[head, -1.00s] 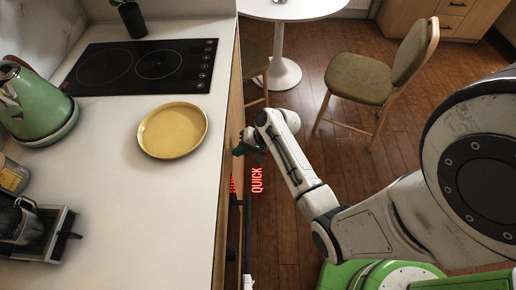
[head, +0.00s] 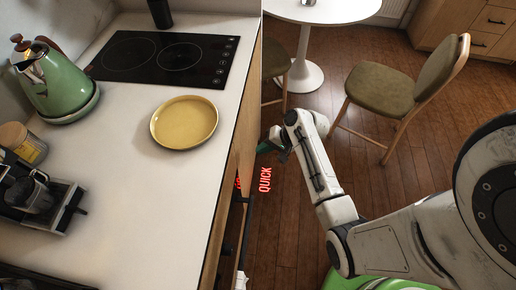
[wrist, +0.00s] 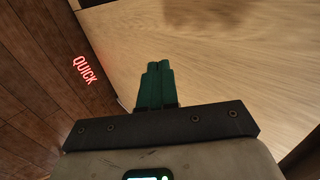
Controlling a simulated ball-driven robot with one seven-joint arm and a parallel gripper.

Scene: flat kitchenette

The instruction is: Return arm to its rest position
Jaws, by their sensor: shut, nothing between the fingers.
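My gripper (head: 272,146) hangs at the end of my white arm, just right of the counter's front edge in the head view. In the wrist view its green fingers (wrist: 155,85) are together with nothing between them. They point toward a pale wooden cabinet front (wrist: 230,70). The fingers look apart from the wood, though the exact gap is hard to tell. My arm is bent, with the forearm reaching up and left over the floor.
The white counter (head: 130,190) fills the left, holding a yellow plate (head: 184,122), green kettle (head: 55,85), black cooktop (head: 165,58) and coffee machine (head: 40,200). A chair (head: 385,100) and round table (head: 320,10) stand beyond my arm. Wooden floor (head: 300,220) lies open beside the counter.

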